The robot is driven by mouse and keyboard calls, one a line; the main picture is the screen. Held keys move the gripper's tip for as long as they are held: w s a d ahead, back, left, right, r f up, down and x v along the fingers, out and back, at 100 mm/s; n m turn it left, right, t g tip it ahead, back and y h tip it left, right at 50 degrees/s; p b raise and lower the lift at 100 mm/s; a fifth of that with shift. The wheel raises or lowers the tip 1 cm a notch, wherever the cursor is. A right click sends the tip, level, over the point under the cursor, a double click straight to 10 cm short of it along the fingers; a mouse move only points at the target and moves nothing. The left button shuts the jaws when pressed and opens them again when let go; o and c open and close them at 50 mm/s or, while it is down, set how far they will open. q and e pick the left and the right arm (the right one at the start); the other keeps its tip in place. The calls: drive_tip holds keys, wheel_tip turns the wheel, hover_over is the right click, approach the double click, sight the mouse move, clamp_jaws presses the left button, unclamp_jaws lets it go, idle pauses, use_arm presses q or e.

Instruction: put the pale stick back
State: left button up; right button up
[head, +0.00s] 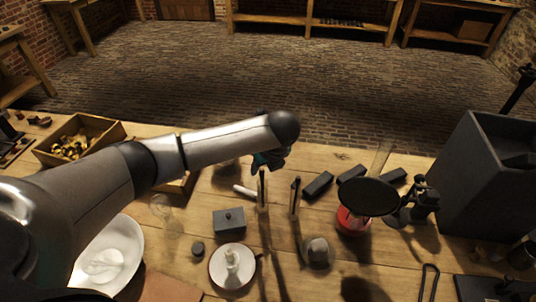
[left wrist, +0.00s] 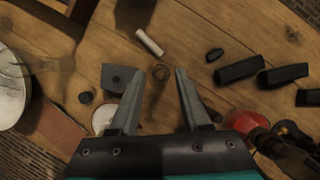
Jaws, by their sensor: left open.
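The pale stick (head: 245,191) lies on the wooden table, just left of my left gripper (head: 279,207) in the head view. It also shows in the left wrist view (left wrist: 149,42), lying slanted beyond the fingertips and apart from them. My left gripper (left wrist: 160,73) is open and empty, fingers pointing down at the table. My right gripper is not in view.
A grey lidded box (head: 229,222), a dark disc (head: 197,249) and a white dish (head: 232,283) stand nearby. Several black blocks (head: 318,185) lie to the right, beside a red object (head: 352,226). A faint clear glass (head: 165,209) stands left. A large dark box (head: 480,185) stands far right.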

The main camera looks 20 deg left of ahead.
use_arm(q)
drive_tip(key=p+v, duration=0.1)
drive_tip(key=v, duration=0.8)
